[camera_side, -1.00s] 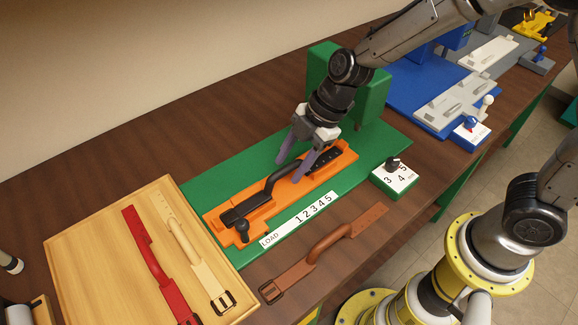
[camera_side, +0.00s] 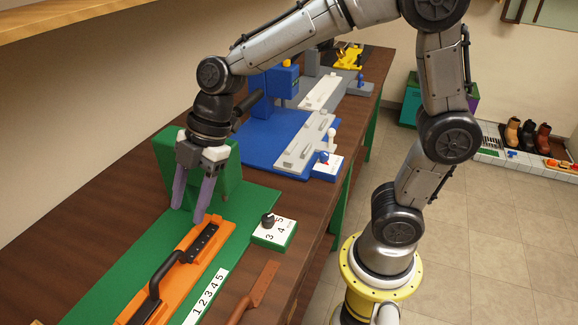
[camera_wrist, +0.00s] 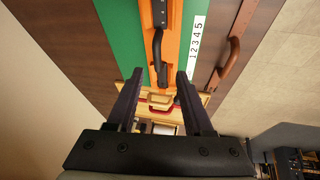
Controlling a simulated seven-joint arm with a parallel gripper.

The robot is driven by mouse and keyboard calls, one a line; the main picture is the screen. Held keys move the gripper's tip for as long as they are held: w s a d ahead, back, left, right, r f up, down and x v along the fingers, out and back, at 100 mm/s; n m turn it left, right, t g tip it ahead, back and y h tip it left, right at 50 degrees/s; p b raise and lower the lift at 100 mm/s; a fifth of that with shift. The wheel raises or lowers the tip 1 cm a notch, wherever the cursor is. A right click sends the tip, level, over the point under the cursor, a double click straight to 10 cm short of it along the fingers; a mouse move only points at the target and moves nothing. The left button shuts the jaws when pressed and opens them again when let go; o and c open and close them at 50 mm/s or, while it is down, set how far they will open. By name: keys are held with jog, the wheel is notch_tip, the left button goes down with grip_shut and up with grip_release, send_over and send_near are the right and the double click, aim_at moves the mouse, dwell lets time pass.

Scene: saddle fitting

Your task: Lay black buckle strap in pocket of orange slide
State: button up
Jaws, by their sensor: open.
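The black buckle strap (camera_side: 157,280) lies lengthwise on the orange slide (camera_side: 222,238), its raised curved middle arching up and its flat punched end at the far side. The lower end of the slide is cut off by the side view's edge. In the wrist view the strap (camera_wrist: 157,45) runs along the slide (camera_wrist: 173,40), between and beyond my fingers. I cannot tell how deep it sits in the pocket. My gripper (camera_side: 190,210) is open and empty, above the green base near the slide's far end; it also shows in the wrist view (camera_wrist: 159,75).
A green block (camera_side: 228,180) stands behind my gripper. A numbered dial box (camera_side: 272,232) sits right of the slide. A brown strap (camera_side: 258,290) lies on the table in front. A blue fixture (camera_side: 255,140) stands farther back.

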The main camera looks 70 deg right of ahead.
jog(key=s+d+r+m+t+h, duration=0.1)
jog(key=s+d+r+m+h, duration=0.1)
jog(key=s+d+m, duration=0.5)
jog(key=s+d+r+m+t+h, duration=0.1)
jog(key=s+d+m+t+h, duration=0.1)
jog(key=s+d+m, duration=0.5)
jog(key=s+m, duration=0.2)
jog(key=s, duration=0.1)
jog(key=shift+r+m, duration=0.4)
jog(key=shift+o, duration=0.2)
dwell(1.0)
